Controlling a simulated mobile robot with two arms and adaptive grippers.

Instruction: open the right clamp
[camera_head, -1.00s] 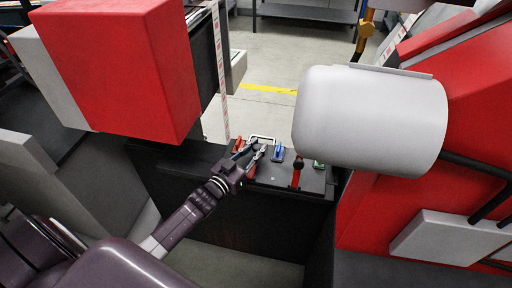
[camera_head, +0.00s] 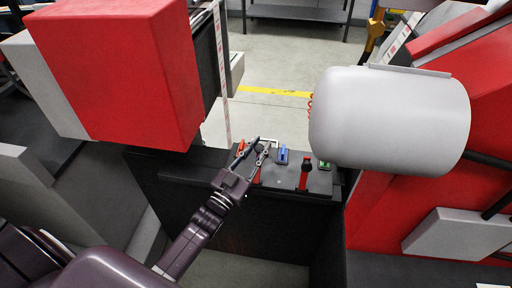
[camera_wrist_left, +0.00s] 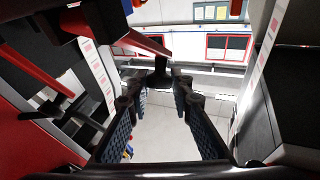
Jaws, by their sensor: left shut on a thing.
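My left gripper (camera_head: 254,148) reaches over the black panel (camera_head: 215,160) from the front. In the left wrist view its fingers (camera_wrist_left: 160,88) stand somewhat apart, with a black knob (camera_wrist_left: 160,73) on a red lever (camera_wrist_left: 142,43) between their tips. They are shut on this knob. In the head view this lever is mostly hidden by the fingers, and a red part (camera_head: 257,175) shows beside them. A second red lever with a black top, the right clamp in the picture (camera_head: 304,174), stands apart to the right of the gripper. My right gripper is not in view.
A blue part (camera_head: 283,155) and a green part (camera_head: 324,165) sit on the panel. A big red box (camera_head: 115,75) overhangs at left, beside a hanging label strip (camera_head: 223,90). A grey cylinder (camera_head: 390,118) overhangs at right. Open floor lies behind.

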